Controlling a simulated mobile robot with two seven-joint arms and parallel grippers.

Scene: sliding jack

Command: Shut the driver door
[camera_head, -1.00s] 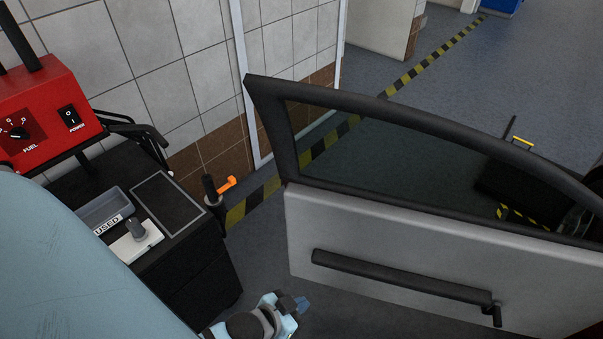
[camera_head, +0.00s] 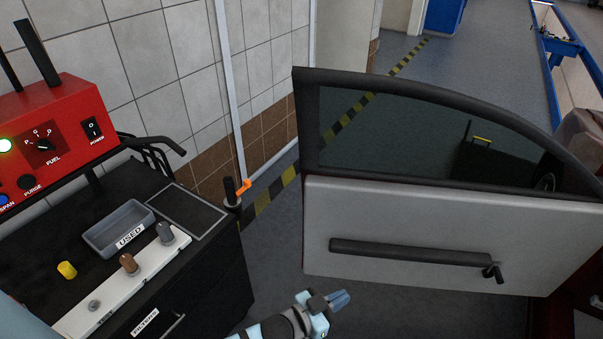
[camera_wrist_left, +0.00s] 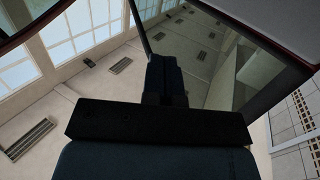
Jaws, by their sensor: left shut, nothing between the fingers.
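The driver door (camera_head: 430,225) stands open in the head view, with a light grey inner panel, a dark window frame, a long black armrest (camera_head: 410,254) and a small crank at its right end. The door's right edge runs toward dark red bodywork at the lower right. My left gripper (camera_head: 340,298) is at the bottom centre, shut and empty, below and in front of the door panel, seemingly apart from it. In the left wrist view the shut fingers (camera_wrist_left: 166,80) point up towards a window pane (camera_wrist_left: 210,50). My right gripper is not in view.
A black cart (camera_head: 190,285) with a red control box (camera_head: 50,140), a grey tray (camera_head: 118,228) and small knobs stands at the left. A tiled wall (camera_head: 170,60) is behind it. Floor with a yellow-black stripe (camera_head: 262,202) lies between cart and door.

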